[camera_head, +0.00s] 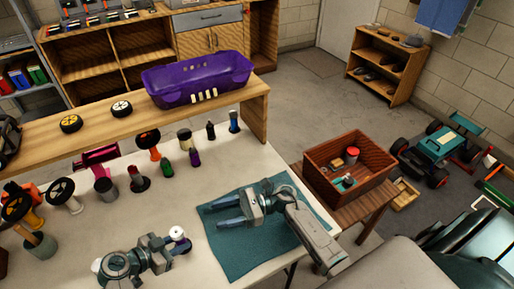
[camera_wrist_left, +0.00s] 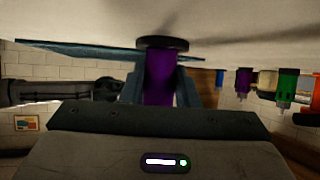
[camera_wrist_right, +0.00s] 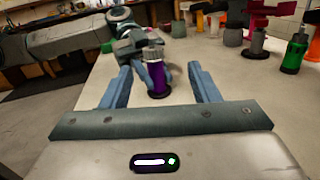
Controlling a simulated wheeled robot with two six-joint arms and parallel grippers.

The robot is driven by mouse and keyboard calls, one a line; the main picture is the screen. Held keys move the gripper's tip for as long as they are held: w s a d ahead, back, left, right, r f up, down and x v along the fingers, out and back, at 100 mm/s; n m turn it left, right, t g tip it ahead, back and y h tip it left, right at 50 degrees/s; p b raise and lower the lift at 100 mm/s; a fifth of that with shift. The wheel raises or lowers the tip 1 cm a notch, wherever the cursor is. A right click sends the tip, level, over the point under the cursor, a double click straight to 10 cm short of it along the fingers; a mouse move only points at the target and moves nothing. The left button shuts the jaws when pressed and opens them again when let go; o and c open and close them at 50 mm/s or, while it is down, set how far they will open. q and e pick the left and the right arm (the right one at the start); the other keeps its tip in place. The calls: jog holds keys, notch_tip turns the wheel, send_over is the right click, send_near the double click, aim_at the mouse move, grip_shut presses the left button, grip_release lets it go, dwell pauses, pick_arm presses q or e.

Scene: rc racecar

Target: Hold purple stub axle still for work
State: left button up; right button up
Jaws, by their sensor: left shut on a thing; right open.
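The purple stub axle (camera_wrist_right: 156,76) stands upright on a dark round base, with a grey cap on top. My left gripper (camera_head: 172,243) is shut on it low over the table. In the left wrist view, which looks upside down, the axle's purple body (camera_wrist_left: 160,80) is between the two fingers, its dark disc against the table surface. My right gripper (camera_head: 218,211) is open and empty above the teal mat (camera_head: 232,258). In the right wrist view, its spread fingers (camera_wrist_right: 160,84) face the axle, which appears in line with the gap between them. The head view partly hides the axle.
Several coloured parts stand along the table's back, including a green one (camera_head: 167,167) and another purple one (camera_head: 194,157). A purple car body (camera_head: 200,78) lies on the shelf behind. A wooden box (camera_head: 350,185) stands on the right. The mat's lower part is clear.

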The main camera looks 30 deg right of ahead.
jog(key=w+d+r+m+t+h, duration=0.3)
jog(key=d+m+t, duration=0.5)
jog(key=m, duration=0.4)
jog(key=w+d+r+m+t+h, duration=0.4)
jog(key=w+d+r+m+t, duration=0.2)
jog(key=m, duration=0.6)
jog(key=shift+w+d+r+t, duration=0.25)
jog(key=shift+d+r+t, duration=0.55)
jog(key=shift+d+t, duration=0.3)
